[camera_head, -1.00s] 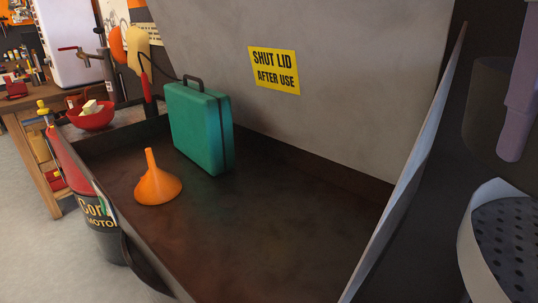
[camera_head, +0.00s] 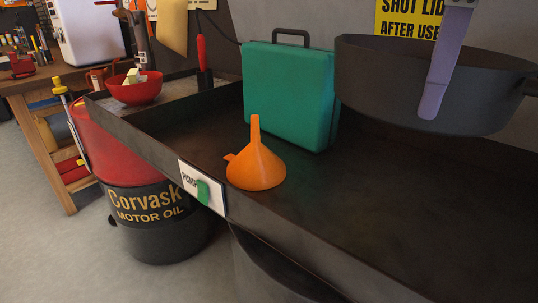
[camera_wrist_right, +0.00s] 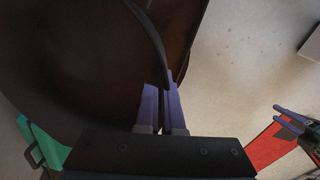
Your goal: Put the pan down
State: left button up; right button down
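The pan (camera_head: 385,85) is a wide, dark grey round vessel at the upper right of the head view. It appears level and held over the dark basin (camera_head: 400,215); a gap beneath it is hard to judge. My right gripper (camera_head: 432,108) is shut on its near rim, with one purple finger outside the wall. In the right wrist view the right gripper (camera_wrist_right: 162,100) pinches the rim of the pan (camera_wrist_right: 75,60). My left gripper (camera_wrist_right: 283,120) shows small at the right of that view, its fingers apart and empty; it is outside the head view.
An orange funnel (camera_head: 255,165) and a teal case (camera_head: 290,95) stand in the basin, left of the pan. A red bowl (camera_head: 135,92) sits on the ledge at the left. A motor oil drum (camera_head: 150,205) stands below. The basin's front right is clear.

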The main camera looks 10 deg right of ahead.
aim_at(427, 123)
jog(key=f, duration=0.1)
jog(key=d+f+n+b, duration=0.1)
jog(key=w+f+n, duration=0.1)
jog(key=shift+d+f+b, duration=0.15)
jog(key=shift+f+b, duration=0.15)
jog(key=shift+n, duration=0.3)
notch_tip(427, 123, down, 16)
jog(key=shift+r+b, duration=0.2)
jog(key=shift+b, duration=0.65)
pick_arm(q)
jog(key=shift+a+f+b, duration=0.15)
jog(key=shift+f+b, duration=0.2)
jog(key=shift+f, duration=2.3)
pick_arm(e)
jog(key=shift+f, duration=2.05)
jog(key=shift+f, duration=0.1)
jog(key=c, duration=1.1)
grip_release()
pick_arm(q)
jog(key=shift+r+p, duration=1.05)
pick_arm(e)
jog(key=shift+o, duration=0.2)
notch_tip(427, 123, up, 12)
jog(key=s, duration=0.1)
jog(key=shift+s+a, duration=0.2)
jog(key=shift+a, duration=0.2)
